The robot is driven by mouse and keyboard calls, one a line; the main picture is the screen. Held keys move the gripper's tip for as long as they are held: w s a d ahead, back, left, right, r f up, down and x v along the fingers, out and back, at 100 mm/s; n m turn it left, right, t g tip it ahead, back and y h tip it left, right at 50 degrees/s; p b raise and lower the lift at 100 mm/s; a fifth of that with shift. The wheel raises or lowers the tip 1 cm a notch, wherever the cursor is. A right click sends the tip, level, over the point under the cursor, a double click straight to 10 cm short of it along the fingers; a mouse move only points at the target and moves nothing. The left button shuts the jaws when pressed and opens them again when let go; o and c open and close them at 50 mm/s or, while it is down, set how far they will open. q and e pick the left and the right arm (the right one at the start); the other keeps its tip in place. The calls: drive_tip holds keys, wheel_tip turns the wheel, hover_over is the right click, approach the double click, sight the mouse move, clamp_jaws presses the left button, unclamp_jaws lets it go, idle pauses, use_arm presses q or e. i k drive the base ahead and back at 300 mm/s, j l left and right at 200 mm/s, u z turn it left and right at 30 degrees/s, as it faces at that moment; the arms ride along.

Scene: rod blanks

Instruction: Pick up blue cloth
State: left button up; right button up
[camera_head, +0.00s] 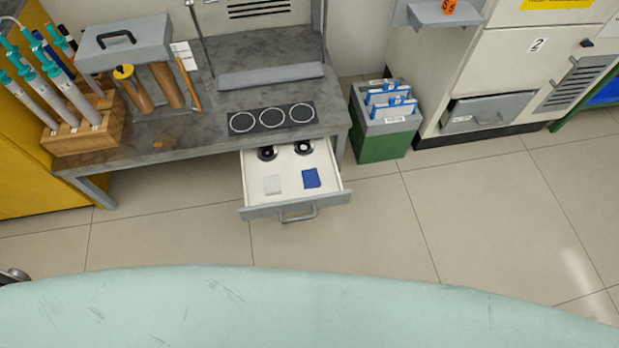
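A small blue cloth (311,178) lies flat in the right part of an open drawer (258,199) under the grey workbench. A white cloth-like piece (272,185) lies to its left, apart from it. Two round black items (267,153) and (303,147) sit at the back of the drawer, partly under the bench edge. Neither of my grippers can be made out in the head view. A small dark metallic part shows at the far left edge, too cut off to identify.
A green bin (383,145) stands right of the drawer. A pale green surface (250,305) fills the foreground. Floor between is clear.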

sight(311, 180)
drive_tip(key=u, duration=2.5)
drive_tip(key=j+z, duration=0.1)
drive_tip(key=z, duration=1.7)
drive_tip(key=k+j, duration=0.15)
drive_tip(key=k, duration=0.3)
drive_tip(key=k+j, duration=0.15)
drive_tip(key=k, duration=0.25)
drive_tip(key=j+z, duration=0.05)
